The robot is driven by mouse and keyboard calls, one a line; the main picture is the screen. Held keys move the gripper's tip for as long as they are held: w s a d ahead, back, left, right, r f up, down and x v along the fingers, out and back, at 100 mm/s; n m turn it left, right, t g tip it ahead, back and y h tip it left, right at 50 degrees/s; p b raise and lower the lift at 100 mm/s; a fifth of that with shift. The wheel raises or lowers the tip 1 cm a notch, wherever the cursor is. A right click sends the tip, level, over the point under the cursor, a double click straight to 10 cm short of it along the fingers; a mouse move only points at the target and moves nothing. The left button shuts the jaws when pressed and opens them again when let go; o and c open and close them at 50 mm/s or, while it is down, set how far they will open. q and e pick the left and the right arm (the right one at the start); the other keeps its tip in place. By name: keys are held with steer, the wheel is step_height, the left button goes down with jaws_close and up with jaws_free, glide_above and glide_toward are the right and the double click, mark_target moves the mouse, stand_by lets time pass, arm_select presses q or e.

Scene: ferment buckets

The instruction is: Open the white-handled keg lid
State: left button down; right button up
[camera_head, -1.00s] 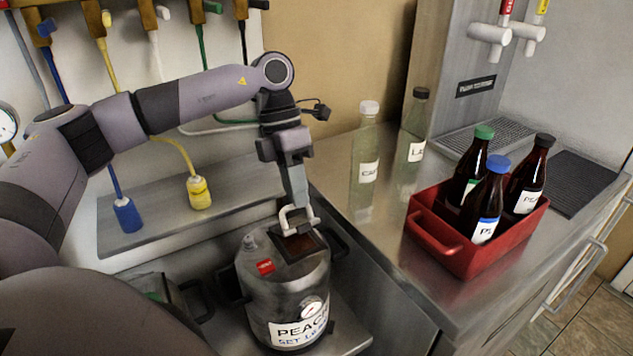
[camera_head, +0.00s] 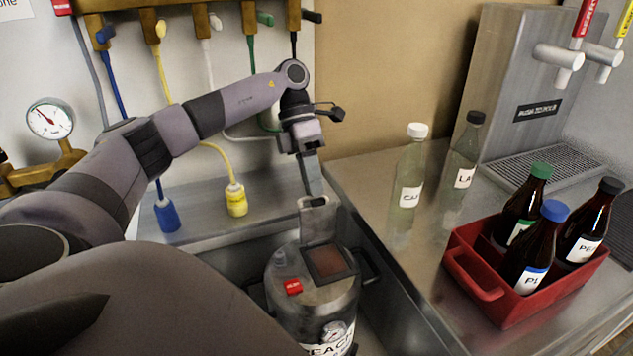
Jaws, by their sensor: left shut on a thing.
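The metal keg (camera_head: 315,302) stands in a recess at the lower middle, its white label partly cut off by the bottom edge. A square hatch on its top shows a dark brown opening (camera_head: 331,261). The grey keg lid (camera_head: 318,225) stands raised, roughly upright, at the far edge of this opening. My left gripper (camera_head: 314,201) comes down from above and is shut at the lid's upper edge. The white handle is mostly hidden there by the fingers. My right gripper is not in view.
A red crate (camera_head: 470,279) with several dark bottles stands on the steel counter at right. Two clear bottles, one white-capped (camera_head: 411,172) and one black-capped (camera_head: 464,160), stand behind it.

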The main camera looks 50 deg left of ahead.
arm_select(q)
steer(key=shift+a+f, duration=0.2)
steer(key=shift+f, duration=1.05)
steer(key=c, duration=1.2)
jaws_free()
steer(key=shift+d+p+v, duration=0.15)
steer(key=shift+p+v, duration=0.15)
steer(key=shift+v, duration=1.85)
steer(key=shift+d+p+v, duration=0.1)
steer(key=shift+p+v, duration=0.15)
steer(key=shift+v, duration=1.9)
steer(key=shift+r, duration=0.2)
